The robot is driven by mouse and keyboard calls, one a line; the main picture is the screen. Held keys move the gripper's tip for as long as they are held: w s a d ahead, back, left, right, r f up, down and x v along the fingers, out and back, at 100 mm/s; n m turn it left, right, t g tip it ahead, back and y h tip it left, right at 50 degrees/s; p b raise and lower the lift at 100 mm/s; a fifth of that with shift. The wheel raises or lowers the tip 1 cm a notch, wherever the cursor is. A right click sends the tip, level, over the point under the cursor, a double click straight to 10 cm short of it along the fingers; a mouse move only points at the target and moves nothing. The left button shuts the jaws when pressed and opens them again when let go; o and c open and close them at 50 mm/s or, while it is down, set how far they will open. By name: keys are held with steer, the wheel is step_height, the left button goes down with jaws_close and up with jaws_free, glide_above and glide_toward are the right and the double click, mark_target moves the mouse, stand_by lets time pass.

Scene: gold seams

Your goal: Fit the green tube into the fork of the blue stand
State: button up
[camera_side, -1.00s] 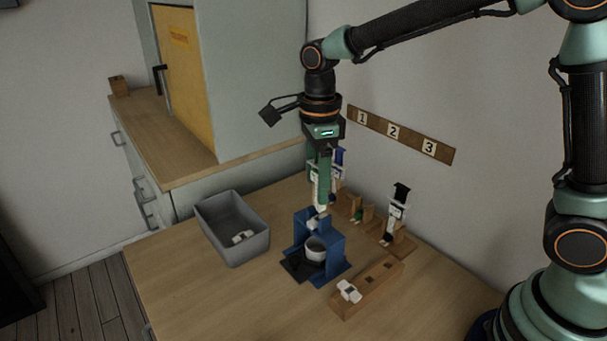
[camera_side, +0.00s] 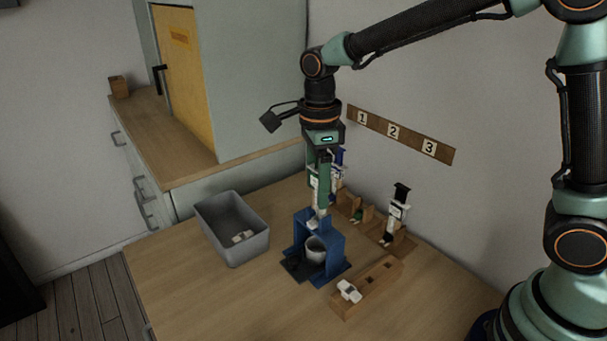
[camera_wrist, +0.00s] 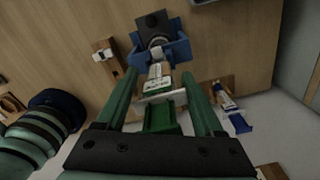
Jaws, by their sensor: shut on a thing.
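My gripper (camera_side: 322,182) is shut on the green tube, a white-labelled syringe-like tube with a green end. The tube (camera_side: 314,186) is upright in the side view, its lower end at the top of the blue stand. The blue stand (camera_side: 333,250) has a grey-white cup (camera_side: 315,249) inside it. In the wrist view the tube (camera_wrist: 157,84) lies between the fingers of my gripper (camera_wrist: 159,90), and the blue stand (camera_wrist: 179,50) is just beyond its end. I cannot tell whether the tube is inside the fork or only above it.
A grey bin (camera_side: 230,246) with a white piece inside stands left of the stand. A wooden block (camera_side: 371,287) with a white piece is to the right. A black-topped tube (camera_side: 397,210) and a blue-topped tube (camera_side: 339,160) stand behind. The front table area is clear.

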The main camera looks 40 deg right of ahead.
steer(key=shift+f, duration=0.95)
stand_by(1.6)
steer(key=o, duration=1.4)
steer(key=c, duration=0.3)
steer(key=shift+r, duration=0.1)
steer(key=shift+r, duration=6.45)
step_height(320, 180, up, 12)
